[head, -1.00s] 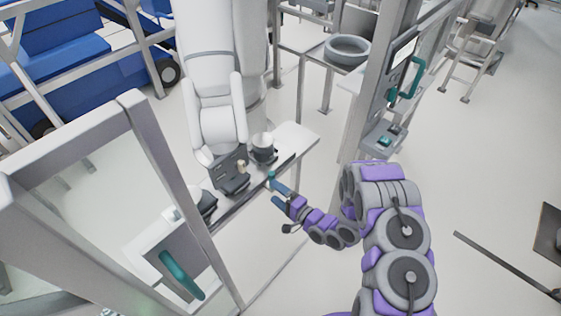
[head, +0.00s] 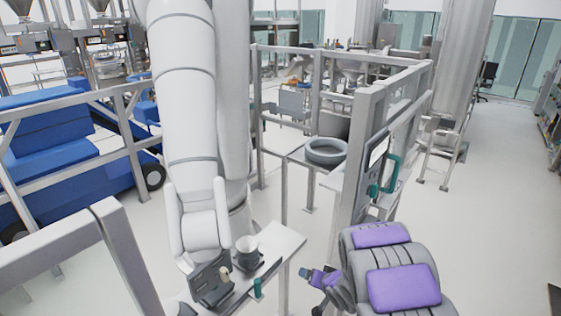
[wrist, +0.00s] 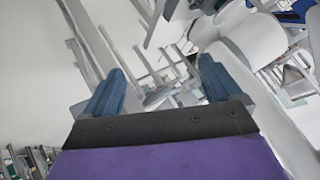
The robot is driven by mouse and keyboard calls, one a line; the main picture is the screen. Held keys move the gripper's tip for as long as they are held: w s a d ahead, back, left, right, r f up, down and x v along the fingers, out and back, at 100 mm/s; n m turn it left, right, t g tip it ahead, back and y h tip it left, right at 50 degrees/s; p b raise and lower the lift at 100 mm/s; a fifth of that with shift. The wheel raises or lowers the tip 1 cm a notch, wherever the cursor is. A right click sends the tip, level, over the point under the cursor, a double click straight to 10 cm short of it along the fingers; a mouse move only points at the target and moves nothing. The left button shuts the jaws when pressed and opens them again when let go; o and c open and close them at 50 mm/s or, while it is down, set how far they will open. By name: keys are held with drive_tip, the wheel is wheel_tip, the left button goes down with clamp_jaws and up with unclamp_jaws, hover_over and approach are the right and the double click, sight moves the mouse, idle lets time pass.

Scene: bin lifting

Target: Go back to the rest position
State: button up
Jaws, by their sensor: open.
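My gripper (head: 307,273) shows small in the head view, just right of the bench's right end and beside my purple and grey arm. In the wrist view, my gripper (wrist: 162,85) has its two blue fingers wide apart with nothing held between them. A small teal upright piece (head: 257,288) stands at the front edge of the pale bench (head: 285,243), to the left of my gripper and apart from it. What lies under the lower picture edge is hidden.
A metal post (head: 362,160) with teal handles stands behind my arm. Grey floor (head: 480,230) is open to the right.

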drive_tip(key=s+d+r+g+h+b, duration=0.2)
drive_tip(key=s+d+r+h, duration=0.1)
drive_tip(key=s+d+r, duration=0.4)
drive_tip(key=s+d+r+g+h+b, duration=0.1)
drive_tip(key=s+d+r+g+h, duration=0.3)
drive_tip(key=s, duration=0.6)
drive_tip(key=s+a+r+n+g+y+b, duration=0.1)
drive_tip(key=s+a+r, duration=0.1)
drive_tip(key=s, duration=0.7)
drive_tip(key=s+a+r+n+g+y, duration=0.1)
drive_tip(key=s+a+g, duration=0.1)
drive_tip(key=s, duration=0.8)
drive_tip(key=s+a+r+n+g+y+b, duration=0.1)
drive_tip(key=s+a, duration=0.3)
drive_tip(key=s, duration=0.5)
drive_tip(key=shift+s+a+r+g+y+b, duration=0.35)
drive_tip(key=shift+r+g, duration=0.15)
drive_tip(key=shift+r, duration=0.35)
